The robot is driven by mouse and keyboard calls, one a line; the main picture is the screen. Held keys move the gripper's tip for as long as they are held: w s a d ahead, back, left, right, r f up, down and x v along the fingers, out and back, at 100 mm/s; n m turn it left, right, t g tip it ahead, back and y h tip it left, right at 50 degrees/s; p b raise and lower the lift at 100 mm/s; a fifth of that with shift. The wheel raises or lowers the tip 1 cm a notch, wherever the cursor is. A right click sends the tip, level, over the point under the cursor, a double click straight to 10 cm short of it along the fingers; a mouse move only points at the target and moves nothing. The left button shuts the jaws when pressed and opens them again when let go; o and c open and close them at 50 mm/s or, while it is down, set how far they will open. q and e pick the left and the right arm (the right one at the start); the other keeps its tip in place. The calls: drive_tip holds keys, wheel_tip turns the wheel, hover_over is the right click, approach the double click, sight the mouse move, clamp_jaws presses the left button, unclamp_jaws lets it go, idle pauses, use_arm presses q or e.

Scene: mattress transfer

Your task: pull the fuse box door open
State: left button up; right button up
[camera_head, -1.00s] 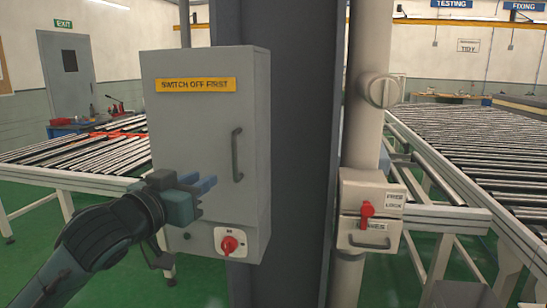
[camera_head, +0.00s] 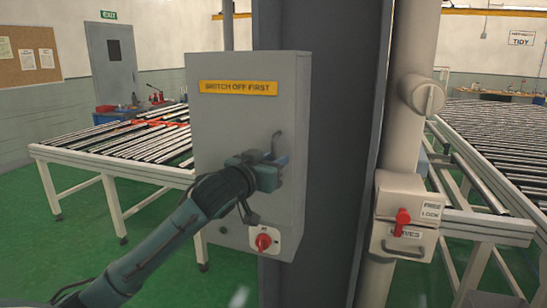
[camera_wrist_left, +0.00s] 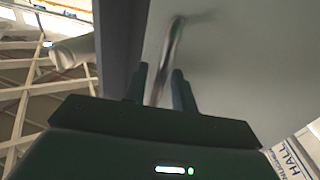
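The grey fuse box (camera_head: 235,135) is mounted on the dark column, with a yellow "SWITCH OFF FIRST" label (camera_head: 238,88) on its front. Its door looks closed. A dark bar handle (camera_head: 276,143) is upright on the door's right side, its lower part hidden by my gripper. My left gripper (camera_head: 279,163) is at the handle. In the left wrist view its two fingers (camera_wrist_left: 160,88) stand apart, one on each side of the handle (camera_wrist_left: 172,45), with a visible gap. A red rotary switch (camera_head: 262,243) is below the handle. My right gripper is not in view.
The dark column (camera_head: 335,170) stands just right of the box. Farther right, a pipe carries a small box (camera_head: 400,200) with a red lever (camera_head: 402,217). A roller conveyor (camera_head: 120,150) lies behind on the left. Green floor is free at front left.

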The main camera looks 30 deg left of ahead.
use_arm(q)
drive_tip(key=shift+c, duration=0.6)
clamp_jaws()
